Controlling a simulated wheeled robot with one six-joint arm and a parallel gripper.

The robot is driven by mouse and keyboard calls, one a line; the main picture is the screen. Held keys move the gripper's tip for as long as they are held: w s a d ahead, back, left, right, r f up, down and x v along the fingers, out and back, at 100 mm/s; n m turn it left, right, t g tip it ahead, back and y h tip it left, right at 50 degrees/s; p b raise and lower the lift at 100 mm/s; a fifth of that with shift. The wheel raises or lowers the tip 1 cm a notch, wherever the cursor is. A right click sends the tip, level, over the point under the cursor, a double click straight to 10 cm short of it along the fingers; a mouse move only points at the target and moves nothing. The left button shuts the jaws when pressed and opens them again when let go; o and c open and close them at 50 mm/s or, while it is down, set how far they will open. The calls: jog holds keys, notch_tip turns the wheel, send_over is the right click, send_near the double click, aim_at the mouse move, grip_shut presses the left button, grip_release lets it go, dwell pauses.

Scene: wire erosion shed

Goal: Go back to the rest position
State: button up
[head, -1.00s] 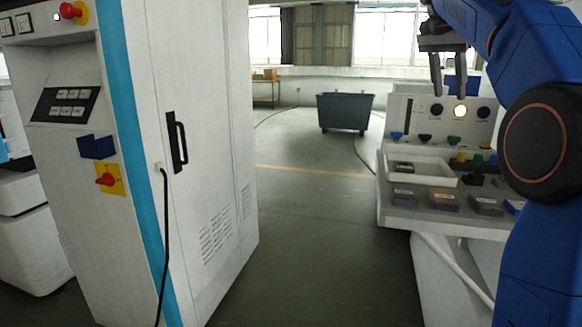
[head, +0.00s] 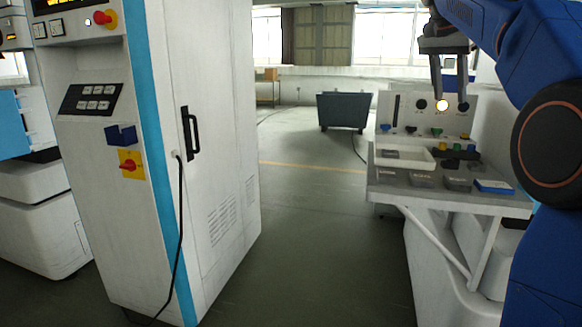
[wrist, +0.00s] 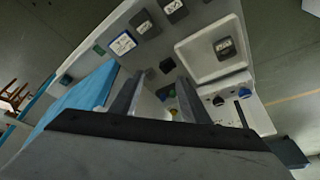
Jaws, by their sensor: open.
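My gripper (head: 449,97) hangs from the blue arm at the upper right of the head view, fingers pointing down and apart, with nothing between them. It is in front of the upright back panel of a white workbench (head: 440,196). In the wrist view the two fingers of my gripper (wrist: 160,97) also stand apart and empty, with the bench top and its panel beyond them.
The bench carries a white tray (head: 404,156), several dark labelled blocks and a blue-and-white box (head: 493,186). A tall white cabinet (head: 212,130) with a black cable stands left. A dark wheeled bin (head: 342,110) is at the back. The floor between is clear.

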jog(key=s+a+f+n+t+y, duration=0.1)
jog(key=s+a+f+n, duration=0.3)
jog(key=s+f, duration=0.8)
jog(key=s+a+f+n+y, duration=0.1)
jog(key=s+a+f+n, duration=0.3)
jog(key=s+f, duration=0.8)
jog(key=s+a+f+n+t+y, duration=0.1)
jog(key=s+a+f+n, duration=0.2)
jog(key=s+f, duration=0.9)
notch_tip(320, 180, down, 6)
jog(key=shift+s+a+r+n+t+y, duration=0.15)
jog(key=shift+s+a+n+t+y, duration=0.15)
jog(key=shift+a+n+y, duration=0.15)
